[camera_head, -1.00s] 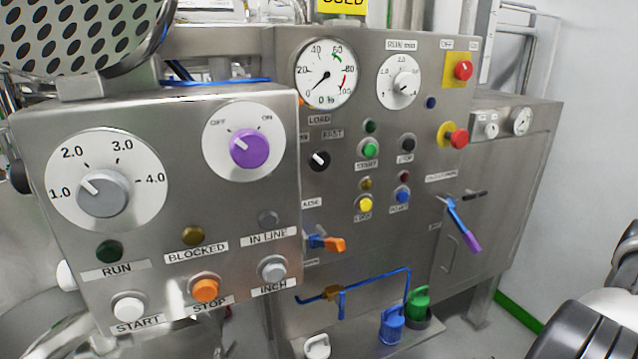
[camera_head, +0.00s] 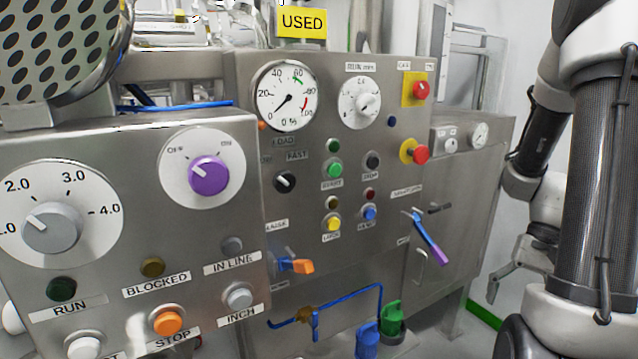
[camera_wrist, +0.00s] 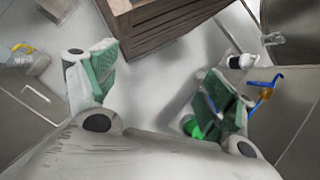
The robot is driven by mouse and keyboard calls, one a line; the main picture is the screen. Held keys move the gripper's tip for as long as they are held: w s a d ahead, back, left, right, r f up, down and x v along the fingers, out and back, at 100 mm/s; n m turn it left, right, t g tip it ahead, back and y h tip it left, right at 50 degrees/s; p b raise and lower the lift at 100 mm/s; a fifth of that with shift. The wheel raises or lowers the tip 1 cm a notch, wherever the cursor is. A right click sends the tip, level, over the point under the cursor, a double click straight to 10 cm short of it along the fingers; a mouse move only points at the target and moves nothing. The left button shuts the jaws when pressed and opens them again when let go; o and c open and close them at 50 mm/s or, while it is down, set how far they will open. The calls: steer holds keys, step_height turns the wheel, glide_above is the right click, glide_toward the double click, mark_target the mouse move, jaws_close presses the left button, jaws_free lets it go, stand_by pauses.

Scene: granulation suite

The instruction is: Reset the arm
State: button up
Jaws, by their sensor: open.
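My arm (camera_head: 590,150) shows at the right side of the head view, bent in front of the white wall. My gripper (camera_wrist: 157,88) is open and empty in the wrist view, its two green-padded fingers wide apart. In the head view a grey part of the gripper end (camera_head: 505,284) shows low beside my arm, partly hidden by it. The wrist view looks down past the fingers to a pale floor. Nothing lies between the fingers.
A steel control panel (camera_head: 300,240) with dials, buttons and levers fills the middle. A nearer control box (camera_head: 110,240) stands left. A purple-tipped lever (camera_head: 429,238) sticks out near my arm. A brown slatted crate (camera_wrist: 165,28) is at the wrist view's top; blue piping (camera_wrist: 266,86) is right.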

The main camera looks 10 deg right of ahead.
steer(key=s+a+r+n+t+h, duration=0.1)
steer(key=a+r+n+t, duration=0.3)
steer(key=r, duration=0.5)
steer(key=s+a+r+n+t+h, duration=0.1)
steer(key=a+r+n+t+h, duration=0.2)
steer(key=r, duration=0.7)
steer(key=a+n+t, duration=0.1)
steer(key=a, duration=0.1)
steer(key=shift+a+r+h, duration=0.2)
steer(key=shift+a+h, duration=0.1)
steer(key=shift+a, duration=0.05)
